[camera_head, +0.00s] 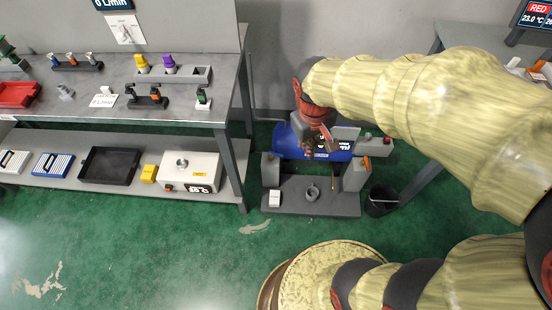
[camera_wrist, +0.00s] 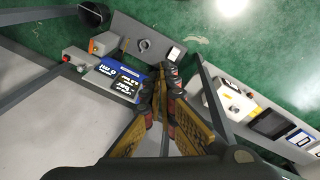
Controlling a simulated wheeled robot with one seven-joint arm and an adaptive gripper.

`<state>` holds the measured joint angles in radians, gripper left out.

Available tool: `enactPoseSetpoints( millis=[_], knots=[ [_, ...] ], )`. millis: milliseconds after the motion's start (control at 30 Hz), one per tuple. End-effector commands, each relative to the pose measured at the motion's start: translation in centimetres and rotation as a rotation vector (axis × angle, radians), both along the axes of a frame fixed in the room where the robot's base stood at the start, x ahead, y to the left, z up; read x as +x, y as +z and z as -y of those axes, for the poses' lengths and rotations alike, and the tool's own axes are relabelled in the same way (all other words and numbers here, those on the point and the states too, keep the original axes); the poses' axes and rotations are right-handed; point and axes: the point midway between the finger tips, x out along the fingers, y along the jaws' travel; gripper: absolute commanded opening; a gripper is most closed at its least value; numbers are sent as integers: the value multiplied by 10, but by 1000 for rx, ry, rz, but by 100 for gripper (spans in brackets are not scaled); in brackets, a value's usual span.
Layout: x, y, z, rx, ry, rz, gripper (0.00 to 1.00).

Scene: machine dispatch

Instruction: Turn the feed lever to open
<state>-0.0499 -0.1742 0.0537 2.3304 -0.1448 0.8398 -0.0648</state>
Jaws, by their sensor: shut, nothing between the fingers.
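The lever, likely the feed lever, shows in the head view as a small grey handle on a white plate (camera_head: 124,29) on the back panel at upper left. A dark display (camera_head: 112,4) above it reads "0 L/min". The handle is too small to tell its exact setting. My gripper (camera_head: 323,138) is well to the right of the lever, apart from it, above a blue machine (camera_head: 290,141). In the wrist view my gripper (camera_wrist: 166,75) is shut and empty, its fingertips close together. I cannot make out the lever in the wrist view.
A grey workbench (camera_head: 110,77) with holders, a red tray (camera_head: 18,94) and small parts stands at left, with a lower shelf (camera_head: 130,188). A dark bin (camera_head: 382,203) stands right of the machine. Green floor (camera_head: 170,260) is open in front.

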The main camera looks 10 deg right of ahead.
Motion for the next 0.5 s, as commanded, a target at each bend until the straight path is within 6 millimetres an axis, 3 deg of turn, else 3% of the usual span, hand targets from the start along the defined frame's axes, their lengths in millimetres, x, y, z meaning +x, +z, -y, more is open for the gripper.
enactPoseSetpoints(
  millis=[267, 500],
  knots=[
    [54, -61, 10, -93, 193, -147, 0],
    [99, -130, 17, -163, 423, -245, 0]
  ],
)
